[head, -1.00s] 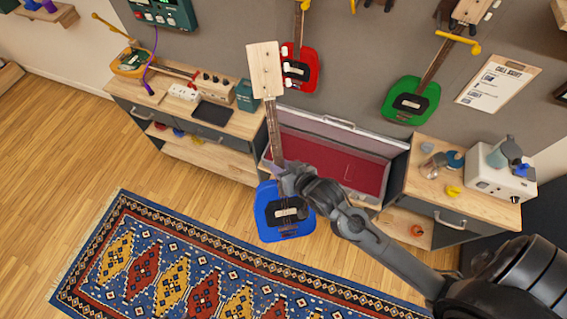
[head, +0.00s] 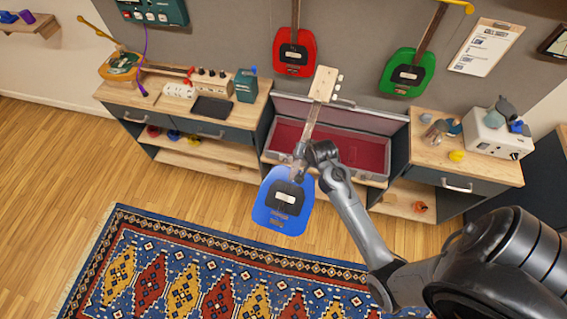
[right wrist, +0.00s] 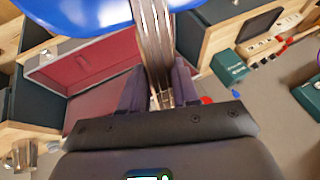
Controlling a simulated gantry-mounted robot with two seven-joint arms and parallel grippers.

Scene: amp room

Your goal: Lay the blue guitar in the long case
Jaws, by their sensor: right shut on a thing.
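The blue guitar (head: 283,203) hangs in the air in front of the long case, body low and toward me, neck tilted up to the right. My right gripper (head: 303,156) is shut on its neck near the body. In the right wrist view the gripper (right wrist: 160,92) has the neck between its fingers, with the blue body (right wrist: 80,14) at the top edge. The long case (head: 352,151) lies open with a red lining, between two cabinets. It is empty where I see it; the guitar neck and my arm cover part. It also shows in the right wrist view (right wrist: 92,62). My left gripper is not in view.
A cabinet with a wooden top (head: 185,97) stands left of the case, holding small gear. Another cabinet (head: 465,165) stands at the right. A red guitar (head: 294,55) and a green guitar (head: 405,72) hang on the wall. A patterned rug (head: 180,270) covers the floor.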

